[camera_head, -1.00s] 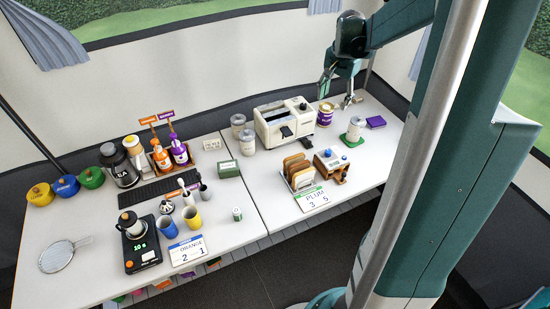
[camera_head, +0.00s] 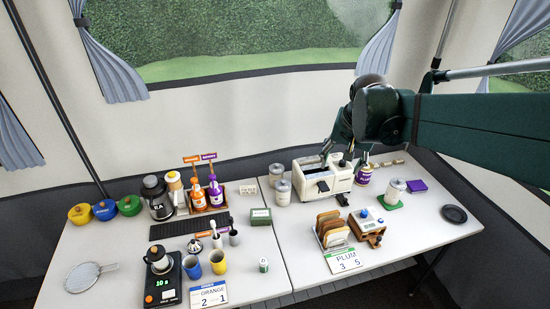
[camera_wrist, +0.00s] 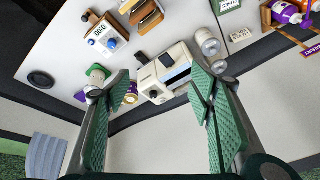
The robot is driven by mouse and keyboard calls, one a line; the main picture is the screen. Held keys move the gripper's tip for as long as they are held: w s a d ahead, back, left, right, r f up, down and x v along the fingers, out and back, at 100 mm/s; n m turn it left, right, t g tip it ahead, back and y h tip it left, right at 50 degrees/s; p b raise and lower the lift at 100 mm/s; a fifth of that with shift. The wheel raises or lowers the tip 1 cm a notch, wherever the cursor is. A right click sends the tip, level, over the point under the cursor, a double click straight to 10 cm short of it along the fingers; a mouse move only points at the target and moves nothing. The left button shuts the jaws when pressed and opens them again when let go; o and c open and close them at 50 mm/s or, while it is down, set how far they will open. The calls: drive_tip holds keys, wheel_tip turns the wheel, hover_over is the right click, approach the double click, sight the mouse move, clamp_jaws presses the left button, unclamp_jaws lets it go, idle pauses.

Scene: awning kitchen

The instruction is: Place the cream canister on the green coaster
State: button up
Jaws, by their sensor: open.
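The cream canister (camera_head: 396,189) stands upright on the green coaster (camera_head: 385,206), at the right of the table. In the wrist view the canister (camera_wrist: 92,94) and the green coaster (camera_wrist: 98,72) show at the left, beside one finger, which hides part of them. My gripper (camera_head: 344,158) is open and empty, raised over the toaster area, to the left of the canister and apart from it. In the wrist view its fingers (camera_wrist: 162,92) are spread wide with nothing held between them.
The white toaster (camera_head: 325,180) stands below my gripper, with a purple-labelled tin (camera_head: 363,176) just right of it. A wooden box with blue knobs (camera_head: 366,224) stands in front.

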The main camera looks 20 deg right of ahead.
drive_tip(key=s+a+f+n+t+y, duration=0.1)
drive_tip(key=s+a+n+t, duration=0.2)
drive_tip(key=s+a+n, duration=0.4)
drive_tip(key=s+a, duration=0.9)
drive_tip(key=shift+a+f, duration=0.15)
drive_tip(key=shift+a, duration=0.05)
